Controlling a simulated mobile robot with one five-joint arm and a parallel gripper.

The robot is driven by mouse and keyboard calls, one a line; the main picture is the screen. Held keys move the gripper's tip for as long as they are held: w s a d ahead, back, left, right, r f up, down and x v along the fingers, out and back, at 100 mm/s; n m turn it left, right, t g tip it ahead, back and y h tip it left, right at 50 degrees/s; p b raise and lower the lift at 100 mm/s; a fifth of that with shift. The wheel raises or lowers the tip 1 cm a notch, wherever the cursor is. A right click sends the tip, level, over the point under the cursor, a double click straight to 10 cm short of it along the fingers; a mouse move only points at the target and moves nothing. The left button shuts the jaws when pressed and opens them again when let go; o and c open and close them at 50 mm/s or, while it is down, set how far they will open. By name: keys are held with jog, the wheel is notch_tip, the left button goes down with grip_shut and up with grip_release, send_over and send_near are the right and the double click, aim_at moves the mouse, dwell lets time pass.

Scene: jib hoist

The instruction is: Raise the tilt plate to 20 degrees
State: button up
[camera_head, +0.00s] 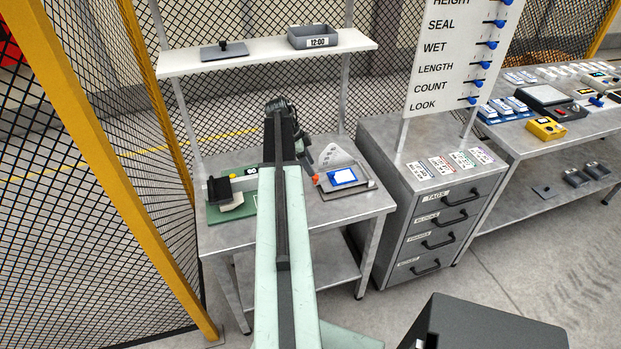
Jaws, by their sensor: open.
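The tilt plate (364,182) is a grey plate on the right half of the near metal bench. A blue-edged white card (342,177) lies on it. A white quadrant scale (333,155) with dark marks stands behind it; its figures are too small to read. The plate looks low, but I cannot tell its angle. An orange-red knob (315,179) is at its left side. My gripper (306,156) is open and dark, just above and left of the plate. My arm hides much of it, and the fingertips are hard to make out. It appears to hold nothing.
A green fixture (214,212) with a dark block stands on the bench left of my arm. A shelf (190,62) crosses above the bench, holding a grey bin (313,37). A drawer cabinet (383,150) adjoins on the right. Yellow-framed mesh fencing (75,120) closes the left.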

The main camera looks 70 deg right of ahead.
aim_at(315, 177)
jog(key=b+x, duration=0.2)
jog(key=x, duration=0.1)
jog(key=b+x, duration=0.3)
jog(key=shift+f+b, duration=0.35)
jog(key=shift+f, duration=0.1)
jog(key=shift+r, duration=0.1)
grip_shut()
jog(key=shift+r, duration=0.1)
dwell(0.7)
